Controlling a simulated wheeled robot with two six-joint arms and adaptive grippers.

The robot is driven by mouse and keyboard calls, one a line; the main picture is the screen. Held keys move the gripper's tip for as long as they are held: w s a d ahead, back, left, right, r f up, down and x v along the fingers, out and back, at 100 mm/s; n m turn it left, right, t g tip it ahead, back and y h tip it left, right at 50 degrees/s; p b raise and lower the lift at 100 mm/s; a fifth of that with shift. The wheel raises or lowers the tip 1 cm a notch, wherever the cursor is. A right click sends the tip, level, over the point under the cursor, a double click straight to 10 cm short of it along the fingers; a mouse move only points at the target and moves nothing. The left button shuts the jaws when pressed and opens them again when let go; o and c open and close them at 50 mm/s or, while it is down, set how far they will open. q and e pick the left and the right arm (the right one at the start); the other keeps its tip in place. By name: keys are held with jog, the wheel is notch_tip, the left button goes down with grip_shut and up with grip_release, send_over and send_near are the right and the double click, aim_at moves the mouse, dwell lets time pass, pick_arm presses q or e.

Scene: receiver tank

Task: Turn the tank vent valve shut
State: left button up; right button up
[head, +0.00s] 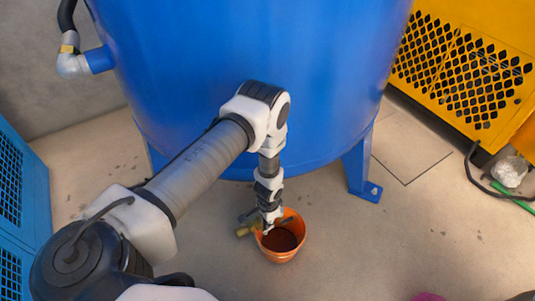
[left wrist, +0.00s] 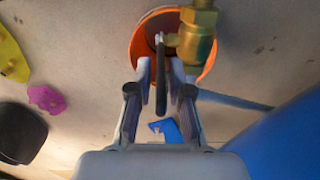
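The brass vent valve (left wrist: 197,42) shows in the left wrist view above an orange bucket. Its dark lever handle (left wrist: 160,90) points toward my gripper. In the head view a bit of the brass valve (head: 244,231) shows left of the bucket, low beside the tank. My left gripper (left wrist: 165,68) has its fingers apart, one on each side of the lever, with a visible gap at each side. In the head view the left gripper (head: 269,222) is over the bucket's back rim and hides most of the lever. My right gripper is not in view.
The big blue tank (head: 250,80) stands right behind my left arm, with a foot (head: 360,175) at right. The orange bucket (head: 287,253) holds dark liquid. A yellow grilled machine (head: 470,60) stands right, a blue one (head: 20,200) left. The floor at right is mostly clear.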

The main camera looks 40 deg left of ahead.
pick_arm(q)
jog(key=shift+r, duration=0.15)
notch_tip(320, 180, up, 7)
jog(key=shift+r, duration=0.15)
dwell(0.5)
dwell(0.4)
